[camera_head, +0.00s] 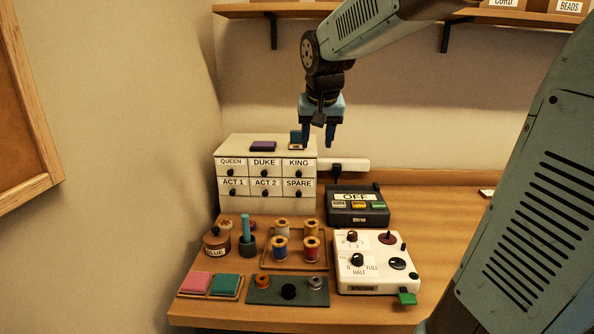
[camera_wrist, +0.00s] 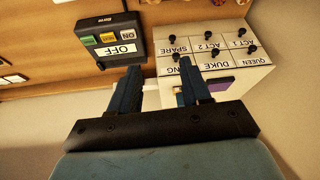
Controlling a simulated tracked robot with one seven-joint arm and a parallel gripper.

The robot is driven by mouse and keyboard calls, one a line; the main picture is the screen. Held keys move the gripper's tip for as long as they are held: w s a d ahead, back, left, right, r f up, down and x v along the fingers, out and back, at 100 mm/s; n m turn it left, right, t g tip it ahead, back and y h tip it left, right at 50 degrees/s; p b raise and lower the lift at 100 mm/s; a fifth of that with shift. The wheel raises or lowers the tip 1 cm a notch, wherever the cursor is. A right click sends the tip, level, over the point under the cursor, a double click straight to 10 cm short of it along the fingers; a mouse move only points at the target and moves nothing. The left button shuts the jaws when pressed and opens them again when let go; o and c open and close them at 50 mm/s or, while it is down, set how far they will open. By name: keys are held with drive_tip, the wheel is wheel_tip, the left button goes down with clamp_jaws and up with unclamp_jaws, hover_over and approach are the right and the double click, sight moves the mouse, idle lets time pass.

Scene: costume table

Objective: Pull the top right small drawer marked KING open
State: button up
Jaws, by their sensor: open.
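The white drawer cabinet (camera_head: 265,205) stands at the back left of the table with two rows of small drawers, all flush. The KING drawer (camera_head: 307,169) is at its top right, with a dark round knob (camera_head: 298,172). My gripper (camera_head: 314,141) is open and empty, pointing down over the cabinet's top right edge, above and apart from the KING knob. In the wrist view the cabinet (camera_wrist: 235,68) appears upside down.
A purple block (camera_head: 263,146) and a small pale item (camera_head: 296,147) lie on the cabinet top. Right of the cabinet are a dark OFF box (camera_head: 357,207) and a white power strip (camera_head: 350,164). Thread spools (camera_head: 311,249) and a glue pot (camera_head: 216,243) stand in front.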

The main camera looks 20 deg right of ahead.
drive_tip(key=m, duration=0.1)
approach(299, 172)
drive_tip(key=shift+g+h, duration=0.3)
drive_tip(key=x, duration=0.8)
drive_tip(key=shift+w+a+f, duration=0.25)
drive_tip(key=shift+w+a, duration=0.05)
drive_tip(key=shift+w, duration=0.1)
drive_tip(key=shift+c, duration=0.2)
clamp_jaws()
